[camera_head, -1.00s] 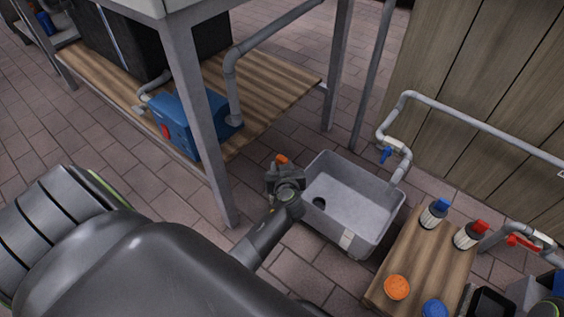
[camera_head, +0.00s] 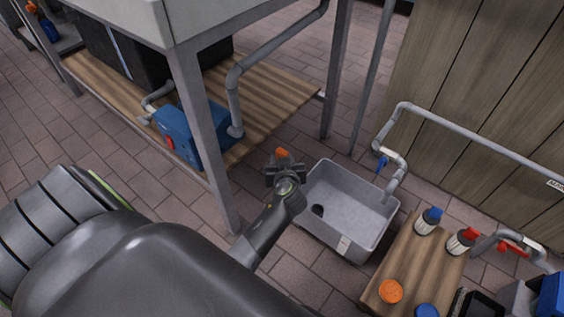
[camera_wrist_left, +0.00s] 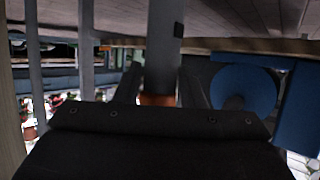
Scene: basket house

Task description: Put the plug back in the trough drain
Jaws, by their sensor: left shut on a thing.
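The trough is a grey open basin (camera_head: 372,222) on the tiled floor, right of centre in the head view. Its drain (camera_head: 318,211) is a dark round hole in the floor of the trough, near the left end. My left gripper (camera_head: 284,165) is beyond the trough's left rim in the picture and is shut on a small orange thing, which looks like the plug (camera_head: 282,153). The plug also shows as an orange band between the fingers in the left wrist view (camera_wrist_left: 157,100); the fingers and wrist hide much of it. My right gripper is not in view.
A wooden stand (camera_head: 408,262) with bottles and an orange lid is close to the trough's right side. A pipe with a blue tap (camera_head: 382,161) hangs over the trough's far corner. A metal table leg (camera_head: 207,130) and a blue pump (camera_head: 192,134) are to the left.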

